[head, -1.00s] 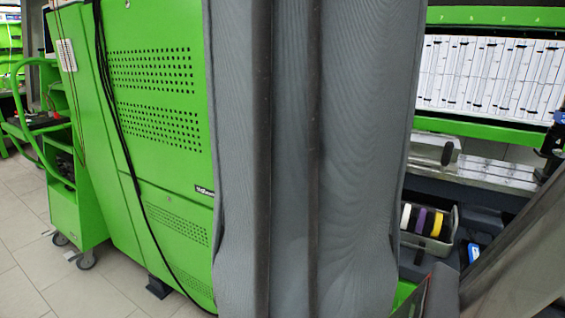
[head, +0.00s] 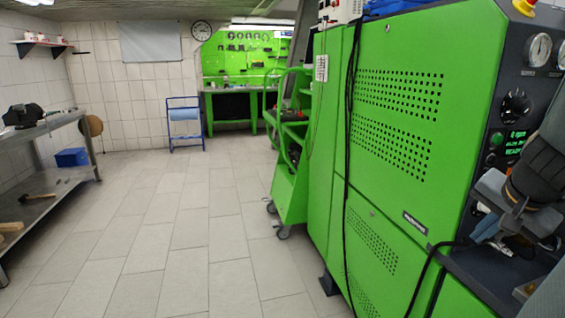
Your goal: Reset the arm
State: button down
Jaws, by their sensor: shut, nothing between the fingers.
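My gripper (head: 488,228) shows at the right edge of the head view, at the end of my dark and grey wrist. It is in front of the dark instrument panel of the green testbench (head: 395,130). Its fingers are shut with nothing between them. Most of my arm is cut off by the right edge of the picture, so its full pose is hidden.
The testbench fills the right side, with a black cable (head: 349,150) hanging down its front. A green trolley (head: 290,185) stands beside it. A metal workbench (head: 50,180) is at the left, a blue rack (head: 185,125) at the back. The tiled floor (head: 180,240) between is clear.

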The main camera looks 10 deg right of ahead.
jog(key=w+a+f+n+g+y, duration=0.1)
jog(key=w+a+f+n+y, duration=0.15)
jog(key=a, duration=0.55)
jog(key=w+a+f+n+g+y, duration=0.1)
jog(key=w+a+f+n, duration=0.2)
jog(key=a, duration=0.5)
jog(key=s+a+f+n+g, duration=0.2)
jog(key=s+a+f+n, duration=0.1)
jog(key=a, duration=0.4)
jog(key=s+a+f+n+g, duration=0.1)
jog(key=s+a+f+n, duration=0.2)
jog(key=a+n, duration=0.2)
jog(key=a, duration=0.3)
jog(key=shift+a+n+g, duration=0.15)
jog(key=shift+n+g, duration=0.2)
jog(key=shift+g, duration=0.05)
jog(key=shift+h, duration=0.25)
